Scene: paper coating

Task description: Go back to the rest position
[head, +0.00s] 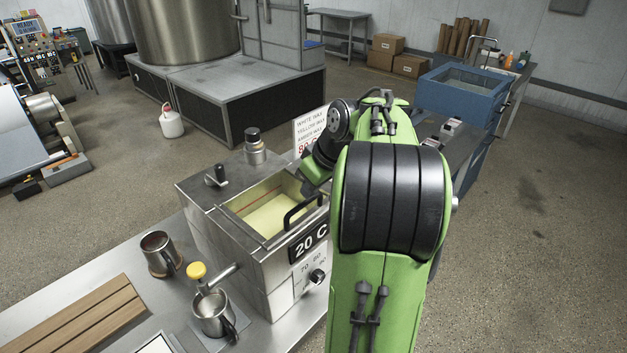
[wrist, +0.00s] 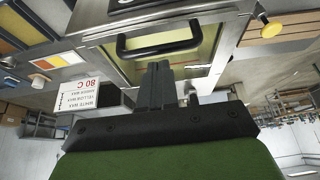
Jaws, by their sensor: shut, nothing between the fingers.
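My gripper (wrist: 158,68) is shut and empty in the wrist view, its dark fingers pointing toward the metal wax tank. The tank (head: 275,262) shows a "20 C" display and holds pale yellow wax (head: 272,215). Its black handle (head: 303,208) also shows in the wrist view (wrist: 158,48), just beyond my fingertips in the picture; a small gap seems to separate them. In the head view my green arm rises at centre right and hides the fingers. The rest position is not marked in either view.
A steel bench (head: 80,290) carries a metal mug (head: 158,253), another cup (head: 212,315) under a yellow-knobbed tap (head: 197,271), and wooden slats (head: 95,318). A wax sign (head: 309,128) stands behind the tank. A blue basin (head: 463,95) stands back right. Floor at right is clear.

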